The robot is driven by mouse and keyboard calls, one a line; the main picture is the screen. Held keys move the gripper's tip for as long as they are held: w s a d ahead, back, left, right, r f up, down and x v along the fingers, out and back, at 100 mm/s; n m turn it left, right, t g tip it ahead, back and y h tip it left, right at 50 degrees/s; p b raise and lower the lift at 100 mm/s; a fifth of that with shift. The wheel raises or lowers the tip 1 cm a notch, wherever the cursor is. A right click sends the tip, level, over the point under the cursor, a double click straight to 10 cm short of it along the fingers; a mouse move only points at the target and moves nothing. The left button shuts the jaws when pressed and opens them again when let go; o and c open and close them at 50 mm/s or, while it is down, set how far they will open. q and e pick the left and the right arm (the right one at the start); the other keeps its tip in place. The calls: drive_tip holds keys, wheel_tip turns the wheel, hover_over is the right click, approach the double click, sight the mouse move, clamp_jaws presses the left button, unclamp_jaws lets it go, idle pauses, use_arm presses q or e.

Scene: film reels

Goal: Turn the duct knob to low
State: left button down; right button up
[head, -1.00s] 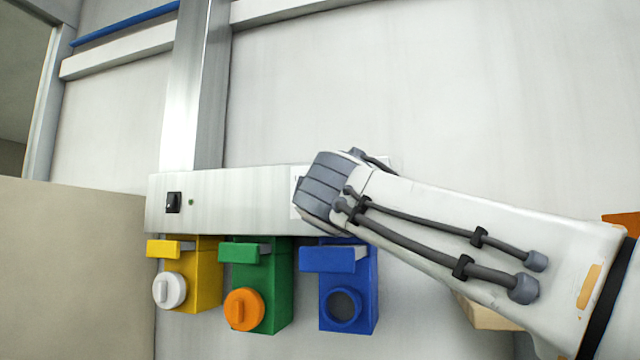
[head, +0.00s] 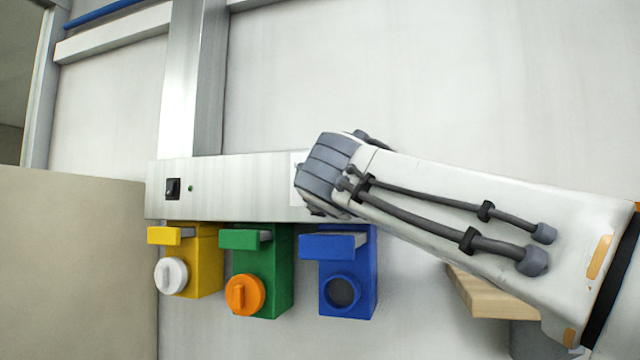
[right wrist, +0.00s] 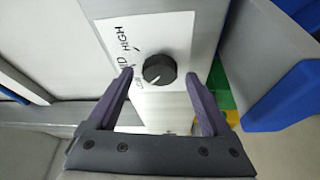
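The duct knob (right wrist: 158,70) is a round black dial on a white label plate (right wrist: 150,35) in the right wrist view. HIGH is readable on the plate; the other lettering is partly hidden by a finger. A pale mark on the knob points to the lower left. My right gripper (right wrist: 159,75) is open, one finger on each side of the knob, with visible gaps. In the head view my right wrist (head: 330,172) covers the knob, in front of the metal duct (head: 240,190). My left gripper is not in view.
Yellow (head: 207,265), green (head: 278,270) and blue (head: 368,275) gate boxes hang under the duct. A black switch (head: 173,188) is at its left end. A wooden board (head: 490,298) is below my right arm. A beige panel (head: 70,270) stands at left.

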drive_tip(key=s+b, duration=0.5)
drive_tip(key=s, duration=0.5)
drive_tip(key=shift+s+d+f, duration=0.2)
drive_tip(key=shift+d+f, duration=0.15)
drive_tip(key=shift+d, duration=0.05)
